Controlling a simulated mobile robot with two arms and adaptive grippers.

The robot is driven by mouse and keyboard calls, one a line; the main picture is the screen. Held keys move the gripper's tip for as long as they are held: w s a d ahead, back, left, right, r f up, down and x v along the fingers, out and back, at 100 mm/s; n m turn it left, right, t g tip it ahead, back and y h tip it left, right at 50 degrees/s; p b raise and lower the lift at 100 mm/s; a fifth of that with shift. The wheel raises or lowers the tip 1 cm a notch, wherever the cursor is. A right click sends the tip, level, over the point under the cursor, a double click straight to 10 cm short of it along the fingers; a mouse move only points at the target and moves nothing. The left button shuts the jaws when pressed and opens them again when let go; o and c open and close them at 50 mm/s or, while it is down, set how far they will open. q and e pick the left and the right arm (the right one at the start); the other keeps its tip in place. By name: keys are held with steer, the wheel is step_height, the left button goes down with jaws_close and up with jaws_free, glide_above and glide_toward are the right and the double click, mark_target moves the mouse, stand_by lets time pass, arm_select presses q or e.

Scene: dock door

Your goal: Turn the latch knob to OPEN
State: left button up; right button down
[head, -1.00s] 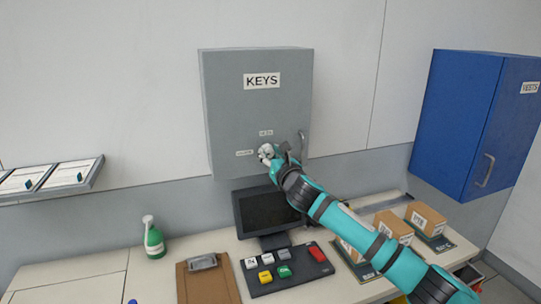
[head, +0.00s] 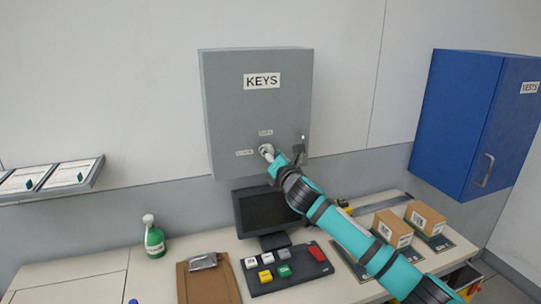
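The grey key cabinet (head: 225,105), labelled KEYS, hangs on the wall. Low on its front is a pale knob (head: 266,149), partly covered by my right gripper. One small label (head: 265,132) sits above the knob and another (head: 244,153) to its left; their print is too small to read, and the knob's pointing direction is unclear. My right gripper (head: 271,154) comes in from the lower right and is at the knob. Its fingers are too small and overlapped to show whether they grip it. My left gripper is out of view.
A blue VESTS cabinet (head: 455,120) hangs at right. Below the arm, the bench holds a monitor (head: 266,212), a button panel (head: 290,285), a clipboard (head: 225,282), a green spray bottle (head: 154,240) and boxes (head: 428,217). A document rack (head: 95,172) is at left.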

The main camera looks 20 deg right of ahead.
steer(key=m+b, duration=0.1)
steer(key=m, duration=1)
steer(key=shift+r+m, duration=0.1)
steer(key=shift+m, duration=0.2)
stand_by(0.4)
steer(key=c, duration=1)
jaws_free()
steer(key=s, duration=1.2)
steer(key=shift+d+f, duration=0.25)
steer(key=shift+f, duration=0.1)
